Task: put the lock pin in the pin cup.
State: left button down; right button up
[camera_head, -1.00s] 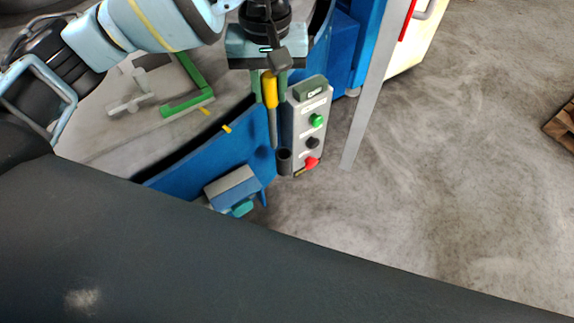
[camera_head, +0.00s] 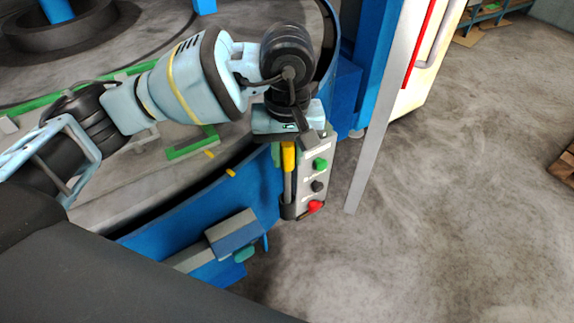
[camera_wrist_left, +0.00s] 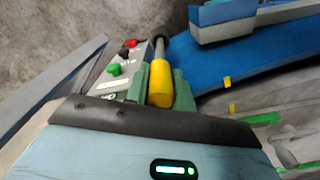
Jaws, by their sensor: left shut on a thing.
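The lock pin (camera_head: 289,158) has a yellow handle and a thin grey shaft. My left gripper (camera_head: 287,148) is shut on the yellow handle, and the pin hangs shaft down. In the left wrist view the handle (camera_wrist_left: 160,85) sits between the green fingers (camera_wrist_left: 158,76). The dark pin cup (camera_head: 289,211) is on the lower left side of the grey control box. The shaft lines up with the cup in the head view; whether its tip is inside or just above the cup I cannot tell. My right gripper is out of view.
The grey control box (camera_head: 317,180) with green, black and red buttons is close beside the pin. A grey post (camera_head: 375,130) stands to its right. A blue curved machine wall (camera_head: 255,200) with a grey-blue block (camera_head: 233,231) is to the left.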

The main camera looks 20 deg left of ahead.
aim_at(287, 168)
pick_arm(q)
jog(key=shift+f, duration=1.85)
jog(key=shift+f, duration=0.15)
jog(key=c, duration=1.2)
grip_release()
jog(key=shift+o, duration=0.2)
notch_tip(287, 168, up, 12)
jog(key=shift+r, duration=0.2)
